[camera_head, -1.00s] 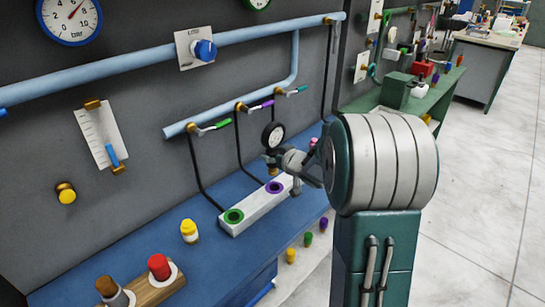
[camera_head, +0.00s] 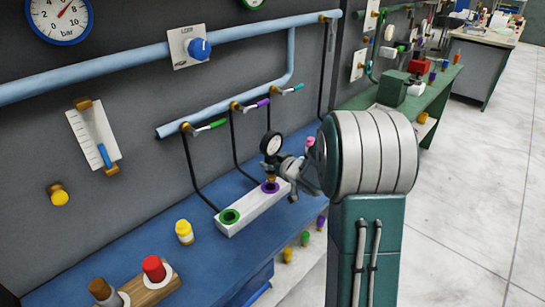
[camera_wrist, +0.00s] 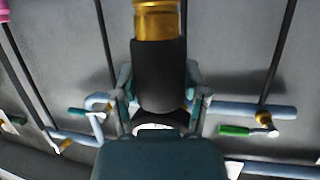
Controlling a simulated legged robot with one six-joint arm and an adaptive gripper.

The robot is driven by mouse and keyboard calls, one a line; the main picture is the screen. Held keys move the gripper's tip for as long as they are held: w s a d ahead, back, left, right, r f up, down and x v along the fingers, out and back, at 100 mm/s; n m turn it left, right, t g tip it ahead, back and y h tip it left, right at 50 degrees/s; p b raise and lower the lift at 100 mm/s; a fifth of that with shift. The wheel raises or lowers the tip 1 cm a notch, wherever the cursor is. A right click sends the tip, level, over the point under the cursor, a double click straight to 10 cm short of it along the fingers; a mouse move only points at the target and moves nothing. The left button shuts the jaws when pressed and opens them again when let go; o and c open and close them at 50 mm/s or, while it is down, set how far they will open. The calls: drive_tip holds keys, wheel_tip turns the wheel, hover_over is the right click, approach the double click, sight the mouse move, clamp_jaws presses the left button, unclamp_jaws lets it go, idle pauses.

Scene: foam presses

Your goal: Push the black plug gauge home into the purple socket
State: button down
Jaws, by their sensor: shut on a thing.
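The black plug gauge (camera_head: 271,143), with a round dial on top and a brass lower end, stands upright over the white block (camera_head: 240,215). My gripper (camera_head: 284,166) is shut around its body from the right. In the wrist view the black body (camera_wrist: 158,75) sits between my fingers, with the brass end (camera_wrist: 157,22) beyond. The purple socket (camera_head: 270,188) is a ring on the block's upper face. The brass end is just above or at the back of this ring; I cannot tell whether it has entered. The socket is not visible in the wrist view.
A green socket (camera_head: 230,216) is nearer on the block. A yellow bottle (camera_head: 184,233) and a wooden rack (camera_head: 152,289) with red and brown tops stand on the blue bench. Dark hoses (camera_head: 240,155) and a blue pipe (camera_head: 200,124) run behind the block.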

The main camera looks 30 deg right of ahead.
sight(273, 179)
drive_tip(key=shift+a+f, duration=0.55)
drive_tip(key=shift+f, duration=0.25)
drive_tip(key=shift+d+f, duration=0.25)
drive_tip(key=shift+d, duration=0.25)
drive_tip(key=shift+a, duration=0.3)
drive_tip(key=shift+d, duration=0.2)
drive_tip(key=shift+a, duration=0.2)
drive_tip(key=shift+d, duration=0.1)
drive_tip(key=shift+f, duration=1.95)
drive_tip(key=shift+c, duration=0.2)
unclamp_jaws()
